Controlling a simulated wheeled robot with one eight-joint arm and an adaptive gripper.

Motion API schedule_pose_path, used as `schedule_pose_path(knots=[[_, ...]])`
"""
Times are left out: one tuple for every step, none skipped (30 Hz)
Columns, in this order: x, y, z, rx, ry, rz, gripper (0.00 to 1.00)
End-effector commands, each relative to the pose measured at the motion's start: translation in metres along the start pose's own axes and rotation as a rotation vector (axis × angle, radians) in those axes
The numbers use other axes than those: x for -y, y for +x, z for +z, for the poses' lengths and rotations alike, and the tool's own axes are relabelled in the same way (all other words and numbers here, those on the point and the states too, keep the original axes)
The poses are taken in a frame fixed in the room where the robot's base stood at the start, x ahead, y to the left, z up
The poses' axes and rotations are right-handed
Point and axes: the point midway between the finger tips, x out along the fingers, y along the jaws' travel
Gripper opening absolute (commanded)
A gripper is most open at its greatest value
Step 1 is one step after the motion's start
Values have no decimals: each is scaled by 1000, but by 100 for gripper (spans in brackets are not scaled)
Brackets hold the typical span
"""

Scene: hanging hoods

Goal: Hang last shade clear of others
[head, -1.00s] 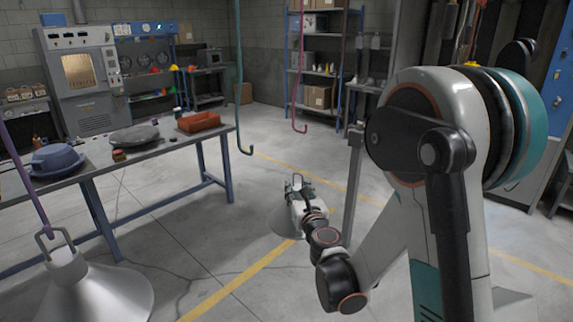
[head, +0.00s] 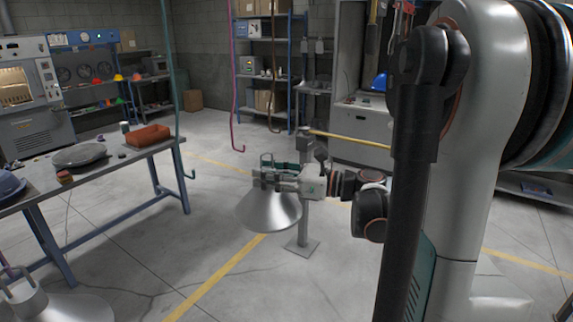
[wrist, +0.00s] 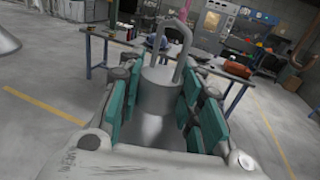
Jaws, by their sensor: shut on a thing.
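My gripper (head: 266,178) is shut on the neck of a silver cone-shaped shade (head: 268,213), which is held upright off the floor with its wide rim down. In the wrist view the teal finger pads (wrist: 119,104) sit on both sides of the shade's neck (wrist: 160,92), and its loop handle stands up above them. A teal hook (head: 172,70), a magenta hook (head: 234,110) and a brown hook (head: 275,100) hang down empty, left of and behind my gripper.
A workbench (head: 110,160) on the left bears an orange tray (head: 148,135), a grey lid-like piece (head: 80,154) and a blue item. A grey post (head: 303,220) on a floor plate stands close behind my gripper. Shelving (head: 262,60) is at the back. The floor left of the held shade is clear.

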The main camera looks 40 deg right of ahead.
Motion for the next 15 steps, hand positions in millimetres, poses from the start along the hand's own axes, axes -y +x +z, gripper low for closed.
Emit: schedule_pose_path(knots=[[-3, -16, 10, 1, 0, 17, 0], [-6, -24, 13, 1, 0, 31, 0], [-10, -32, 17, 1, 0, 47, 0], [-12, -38, 20, 1, 0, 58, 0], [-14, -42, 22, 1, 0, 69, 0], [-17, -48, 24, 1, 0, 78, 0], [-18, -50, 25, 1, 0, 85, 0], [-20, -52, 26, 1, 0, 90, 0], [-21, -54, 27, 1, 0, 95, 0], [-21, -54, 27, 1, 0, 97, 0], [-21, -54, 27, 1, 0, 99, 0], [-21, -53, 27, 1, 0, 100, 0], [-21, -52, 27, 1, 0, 101, 0], [-21, -50, 26, 1, 0, 101, 0], [-20, -48, 26, 1, 0, 101, 0]])
